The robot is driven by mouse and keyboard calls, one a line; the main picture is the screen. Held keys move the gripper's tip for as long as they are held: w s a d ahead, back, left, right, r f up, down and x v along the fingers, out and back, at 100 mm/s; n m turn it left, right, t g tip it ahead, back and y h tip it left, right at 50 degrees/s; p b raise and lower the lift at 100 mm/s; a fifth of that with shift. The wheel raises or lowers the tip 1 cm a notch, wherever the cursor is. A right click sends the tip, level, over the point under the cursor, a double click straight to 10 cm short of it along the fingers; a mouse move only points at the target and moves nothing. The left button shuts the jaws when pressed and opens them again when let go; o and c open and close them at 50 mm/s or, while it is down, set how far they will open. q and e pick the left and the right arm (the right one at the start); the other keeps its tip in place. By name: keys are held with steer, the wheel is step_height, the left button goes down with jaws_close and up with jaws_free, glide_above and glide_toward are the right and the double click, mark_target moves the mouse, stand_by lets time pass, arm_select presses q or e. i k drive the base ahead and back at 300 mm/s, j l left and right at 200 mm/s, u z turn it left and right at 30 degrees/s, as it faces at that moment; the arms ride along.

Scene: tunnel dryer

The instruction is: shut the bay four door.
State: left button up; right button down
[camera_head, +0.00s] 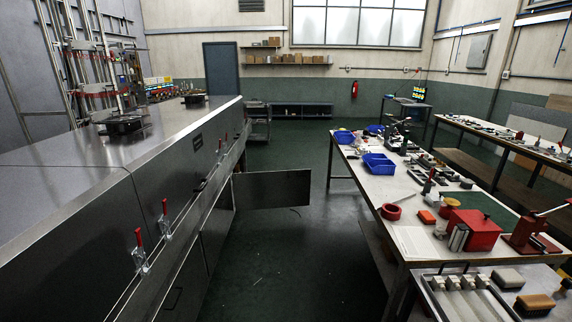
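The long metal tunnel dryer (150,165) runs along the left side, away from me. One of its side doors (272,189) stands open at the far part, swung out into the aisle nearly square to the dryer side. I cannot read a bay number on it. Red-handled toggle clamps sit along the upper edge of the dryer side, a near one (139,250) and another (165,218) beyond it. The nearer lower panels look closed. Neither of my grippers is in view.
A workbench (410,240) with blue bins (379,164), a red box (474,230) and tools lines the aisle's right side. A tray (465,297) sits at the lower right. A cart (258,122) stands beyond the door. The green floor (285,265) between dryer and bench is clear.

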mark_target(260, 191)
steer(key=i+l, duration=0.1)
steer(key=i, duration=2.3)
steer(key=i+l+u, duration=0.25)
steer(key=i, duration=0.35)
steer(key=i+l+u, duration=0.25)
steer(key=i+l, duration=0.2)
steer(key=i, duration=0.15)
